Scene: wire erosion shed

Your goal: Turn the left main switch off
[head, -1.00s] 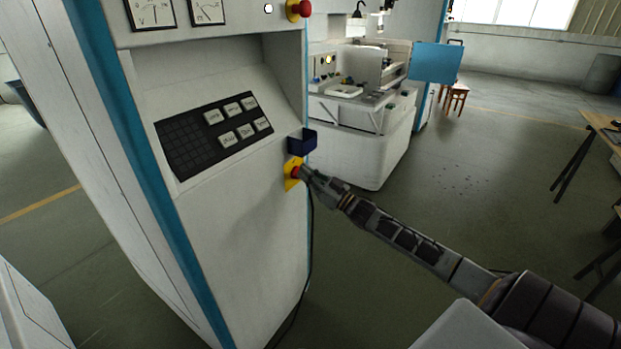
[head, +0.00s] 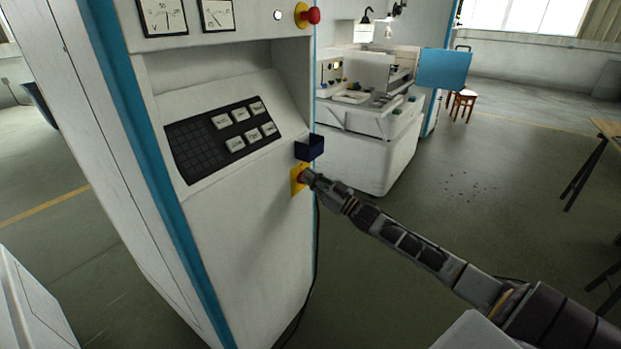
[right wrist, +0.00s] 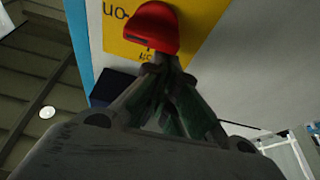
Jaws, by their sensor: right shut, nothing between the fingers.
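The main switch is a red knob (right wrist: 152,28) on a yellow plate (right wrist: 190,45), fixed to the side of the white cabinet. In the head view the yellow plate (head: 297,181) shows just below a dark blue box, with the red knob (head: 303,177) partly hidden by my gripper. My right gripper (head: 312,178) is shut and empty, its fingertips at the knob. In the right wrist view the closed fingertips (right wrist: 165,65) are at the lower edge of the knob and seem to touch it. My left gripper is not in view.
The white cabinet (head: 240,230) carries a keypad (head: 222,138), two dials and a red mushroom button (head: 312,16). A dark blue box (head: 309,147) sits just above the switch. A white machine (head: 375,140) stands behind. Open floor (head: 440,220) lies to the right.

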